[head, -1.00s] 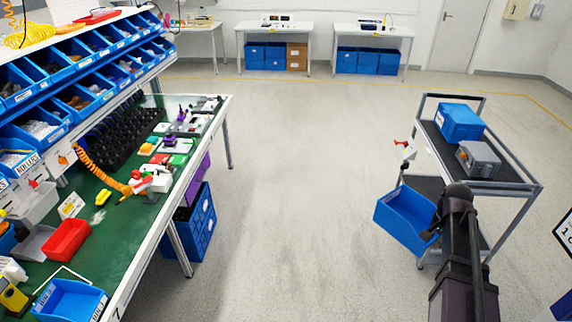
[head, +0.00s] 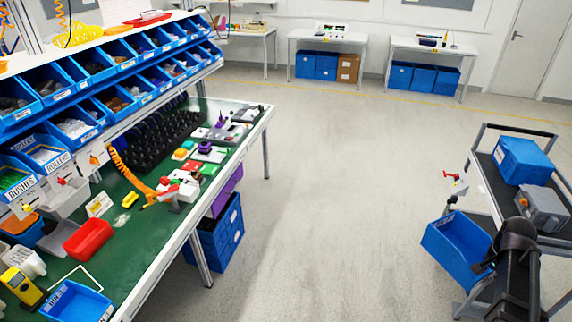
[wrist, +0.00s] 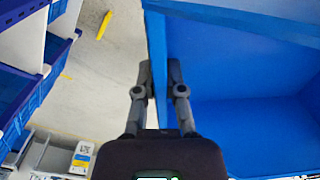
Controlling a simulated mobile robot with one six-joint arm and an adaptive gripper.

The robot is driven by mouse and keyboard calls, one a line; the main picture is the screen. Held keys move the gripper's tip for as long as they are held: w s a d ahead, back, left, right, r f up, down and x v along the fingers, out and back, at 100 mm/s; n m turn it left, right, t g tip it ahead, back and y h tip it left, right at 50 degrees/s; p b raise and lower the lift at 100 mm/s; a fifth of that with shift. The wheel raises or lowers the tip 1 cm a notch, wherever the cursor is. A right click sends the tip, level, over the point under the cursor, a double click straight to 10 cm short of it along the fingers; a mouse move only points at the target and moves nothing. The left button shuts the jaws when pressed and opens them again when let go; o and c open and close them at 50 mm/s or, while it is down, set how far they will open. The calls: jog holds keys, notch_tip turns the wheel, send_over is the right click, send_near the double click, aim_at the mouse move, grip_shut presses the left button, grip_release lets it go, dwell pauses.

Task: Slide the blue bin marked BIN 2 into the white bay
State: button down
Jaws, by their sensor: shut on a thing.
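My gripper (head: 487,266) is shut on the wall of an open blue bin (head: 452,247), held in the air beside the cart at right. In the wrist view my gripper (wrist: 160,80) has one finger on each side of that blue wall (wrist: 158,60), with the bin's inside to the right. No marking can be read on the held bin. Another blue bin (head: 75,303) with a white label sits on the green bench at lower left; its text is not clearly legible. A white outline (head: 62,276) lies behind it on the bench. I cannot tell which thing is the white bay.
The grey cart (head: 480,165) carries a blue box (head: 522,160) and a grey case (head: 543,208). The bench (head: 262,115) holds a red bin (head: 88,240), small parts and racks of blue bins (head: 85,65). Open floor (head: 340,190) lies between bench and cart.

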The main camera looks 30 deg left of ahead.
jog(key=shift+w, duration=0.1)
jog(key=shift+a, duration=0.3)
